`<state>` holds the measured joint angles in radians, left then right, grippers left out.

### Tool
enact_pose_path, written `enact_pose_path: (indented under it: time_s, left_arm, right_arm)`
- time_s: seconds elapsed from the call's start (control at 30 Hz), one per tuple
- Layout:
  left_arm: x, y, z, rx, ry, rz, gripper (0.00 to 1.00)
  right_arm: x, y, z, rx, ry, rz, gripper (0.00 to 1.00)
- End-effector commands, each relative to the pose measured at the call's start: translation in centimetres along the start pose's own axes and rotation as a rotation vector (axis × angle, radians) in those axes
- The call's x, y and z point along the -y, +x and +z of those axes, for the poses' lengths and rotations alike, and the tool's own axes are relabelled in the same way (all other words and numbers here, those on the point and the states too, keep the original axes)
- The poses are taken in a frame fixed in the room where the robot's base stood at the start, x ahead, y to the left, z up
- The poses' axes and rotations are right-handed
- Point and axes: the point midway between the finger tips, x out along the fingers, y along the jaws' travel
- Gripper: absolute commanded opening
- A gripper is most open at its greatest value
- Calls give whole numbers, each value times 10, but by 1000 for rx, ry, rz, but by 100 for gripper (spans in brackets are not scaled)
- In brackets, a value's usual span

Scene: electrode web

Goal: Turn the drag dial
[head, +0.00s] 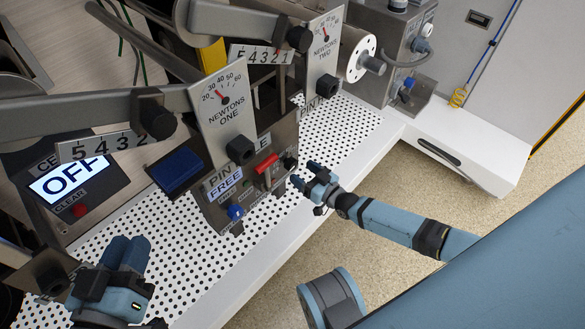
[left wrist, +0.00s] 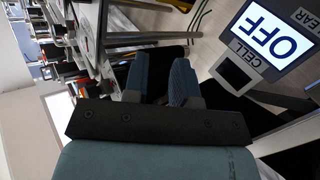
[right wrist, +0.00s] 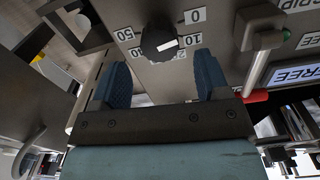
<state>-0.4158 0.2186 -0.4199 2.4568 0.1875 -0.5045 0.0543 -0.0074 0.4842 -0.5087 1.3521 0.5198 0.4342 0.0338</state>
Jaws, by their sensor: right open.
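The drag dial (right wrist: 158,42) is a round black knob with a white pointer mark in the right wrist view. The mark points roughly toward the 10 label; labels 0 and 50 also show around it, and one label is partly hidden. In the head view the dial (head: 290,162) is a small dark knob at the right end of the front unit. My right gripper (right wrist: 162,72) is open and empty, with the dial just ahead between its fingertips, apparently not touching. My left gripper (head: 126,250) is slightly open and empty at lower left, far from the dial.
A red lever (head: 266,165) and a PIN FREE label (head: 224,182) sit left of the dial. A blue button (head: 235,212) is below. A display reading OFF (head: 70,178) stands at the left. The perforated white bench top (head: 190,255) is mostly clear.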

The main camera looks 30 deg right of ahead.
Motion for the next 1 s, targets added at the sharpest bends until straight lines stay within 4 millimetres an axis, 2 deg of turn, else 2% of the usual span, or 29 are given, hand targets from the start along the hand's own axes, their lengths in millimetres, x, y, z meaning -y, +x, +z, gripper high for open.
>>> enact_pose_path:
  time_s: [0.1, 0.3, 0.67, 0.9, 1.0]
  left_arm:
    - [2, 1, 14, 37, 0, 5, 25]
    - [6, 4, 11, 14, 46, 5, 25]
    - [7, 4, 9, 7, 58, 5, 25]
    - [7, 4, 10, 7, 58, 5, 25]
    - [7, 4, 10, 7, 58, 5, 25]
  right_arm:
    - [0, 23, 2, -3, -2, -1, 69]
    - [0, 44, 1, -1, -1, -1, 69]
    - [0, 49, 0, 1, -1, 0, 69]
    - [0, 48, 0, 1, -1, -1, 19]
    - [0, 48, 0, 1, 0, -1, 19]
